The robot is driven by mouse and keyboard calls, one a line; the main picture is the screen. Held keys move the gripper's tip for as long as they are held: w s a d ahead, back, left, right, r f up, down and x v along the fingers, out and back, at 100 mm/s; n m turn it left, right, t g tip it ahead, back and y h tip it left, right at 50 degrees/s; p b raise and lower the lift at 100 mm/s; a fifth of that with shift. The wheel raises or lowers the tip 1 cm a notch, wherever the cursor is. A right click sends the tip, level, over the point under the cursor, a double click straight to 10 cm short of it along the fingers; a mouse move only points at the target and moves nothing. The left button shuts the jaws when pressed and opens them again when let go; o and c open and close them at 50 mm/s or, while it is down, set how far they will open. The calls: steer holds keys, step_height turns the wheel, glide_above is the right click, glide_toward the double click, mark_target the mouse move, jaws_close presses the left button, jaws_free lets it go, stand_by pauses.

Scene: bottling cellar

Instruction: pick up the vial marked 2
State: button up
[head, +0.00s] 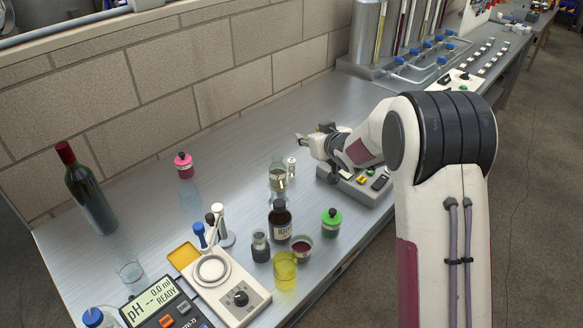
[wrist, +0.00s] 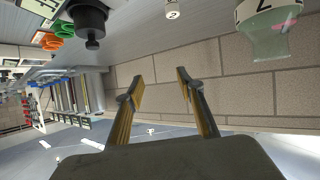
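My gripper (head: 302,140) is raised above the bench near its middle in the head view, pointing left. In the wrist view its two fingers (wrist: 161,82) are apart with nothing between them. A small pale vial (head: 291,167) stands on the bench below my gripper; its mark is too small to read. Beside it is a clear glass vessel (head: 278,182) with yellowish contents. In the wrist view a glass vessel with a white label (wrist: 262,12) is cut off at the top right; its dark mark looks like a 2. A small white vial (wrist: 172,9) shows at the top edge, its mark unclear.
A dark bottle (head: 280,222), a green-capped jar (head: 331,222), a yellow beaker (head: 285,272) and a pH meter (head: 160,308) stand nearer the front. A wine bottle (head: 89,190) and a pink-capped bottle (head: 184,165) stand left.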

steer(key=n+y, duration=0.1)
steer(key=y, duration=0.1)
glide_above(293, 166)
steer(key=s, duration=0.1)
step_height(293, 166, down, 7)
steer(key=shift+d, duration=0.35)
steer(key=shift+s, duration=0.1)
steer(key=shift+f, duration=1.7)
steer(key=shift+f, duration=0.1)
steer(key=shift+f, duration=1.8)
steer(key=shift+x, duration=1.45)
steer(key=shift+r, duration=0.1)
jaws_close()
